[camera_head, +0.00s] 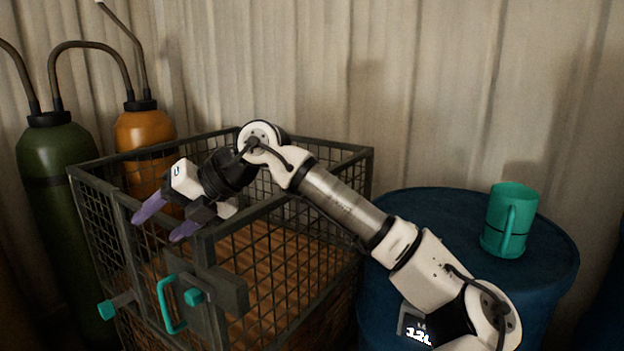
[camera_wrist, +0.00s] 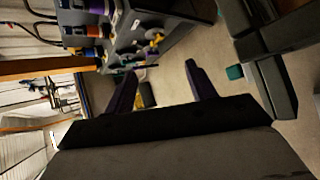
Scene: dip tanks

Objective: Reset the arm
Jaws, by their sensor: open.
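My arm reaches from the lower right over a dark wire-mesh cage (camera_head: 300,243) in the head view. My gripper (camera_head: 166,222) is at the cage's front left corner, its two purple fingers apart and pointing down to the left. It is open with nothing between the fingers. In the wrist view, the fingers of my gripper (camera_wrist: 158,82) are also spread and empty. A dark part of the cage (camera_wrist: 268,75) shows at the right there.
The cage front has a teal handle (camera_head: 168,303). A teal mug (camera_head: 510,222) stands on a blue drum (camera_head: 440,208) at the right. Green (camera_head: 55,160) and orange (camera_head: 140,130) cylinders stand at the left. A grey cabinet (camera_wrist: 150,25) is in the wrist view.

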